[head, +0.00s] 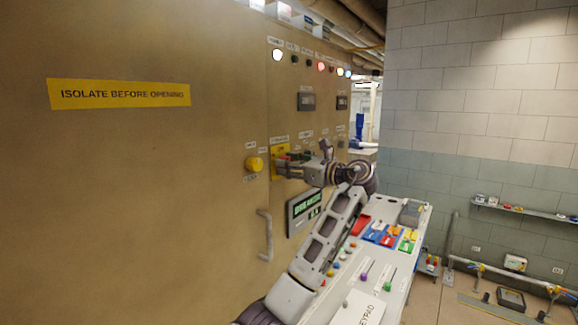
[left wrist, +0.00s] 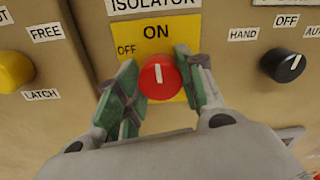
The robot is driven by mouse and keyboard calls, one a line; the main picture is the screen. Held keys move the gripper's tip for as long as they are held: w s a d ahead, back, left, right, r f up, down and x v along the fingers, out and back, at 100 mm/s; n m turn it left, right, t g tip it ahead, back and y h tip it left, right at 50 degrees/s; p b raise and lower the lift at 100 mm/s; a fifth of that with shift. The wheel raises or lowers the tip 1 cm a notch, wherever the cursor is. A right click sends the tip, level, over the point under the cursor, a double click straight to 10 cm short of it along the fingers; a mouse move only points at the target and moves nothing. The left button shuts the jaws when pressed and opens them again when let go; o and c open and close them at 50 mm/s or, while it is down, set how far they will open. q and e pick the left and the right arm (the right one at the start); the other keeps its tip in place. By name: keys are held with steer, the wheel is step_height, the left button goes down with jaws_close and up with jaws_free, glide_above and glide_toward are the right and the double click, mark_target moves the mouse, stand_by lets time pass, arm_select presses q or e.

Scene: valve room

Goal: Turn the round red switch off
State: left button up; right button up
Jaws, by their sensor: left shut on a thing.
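The round red switch (left wrist: 160,77) sits on a yellow plate (left wrist: 178,30) under an "ISOLATOR" label in the left wrist view. Its white mark points straight up toward "ON"; "OFF" is printed to the upper left. My left gripper (left wrist: 157,70) has its green-padded fingers on both sides of the switch and is shut on it. In the head view my left gripper (head: 286,164) reaches the cabinet at the yellow plate (head: 277,149) and hides the switch. My right gripper is not in view.
A yellow knob (left wrist: 14,72) is left of the switch and a black knob (left wrist: 284,65) right of it. The cabinet also has a handle (head: 266,235) and a green display (head: 304,208). A sloped console (head: 395,215) with coloured controls stands at the right.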

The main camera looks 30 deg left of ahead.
arm_select(q)
steer(key=n+b, duration=0.1)
steer(key=n, duration=0.2)
steer(key=shift+n, duration=0.4)
steer(key=n+b, duration=0.1)
steer(key=n, duration=0.3)
steer(key=shift+b, duration=0.35)
steer(key=n+b, duration=0.2)
steer(key=n, duration=0.3)
steer(key=shift+f+n+b, duration=0.1)
steer(key=shift+n+b, duration=0.3)
steer(key=shift+n+g+b, duration=0.3)
steer(key=shift+n+b, duration=0.65)
steer(key=shift+n, duration=1.05)
steer(key=o, duration=1)
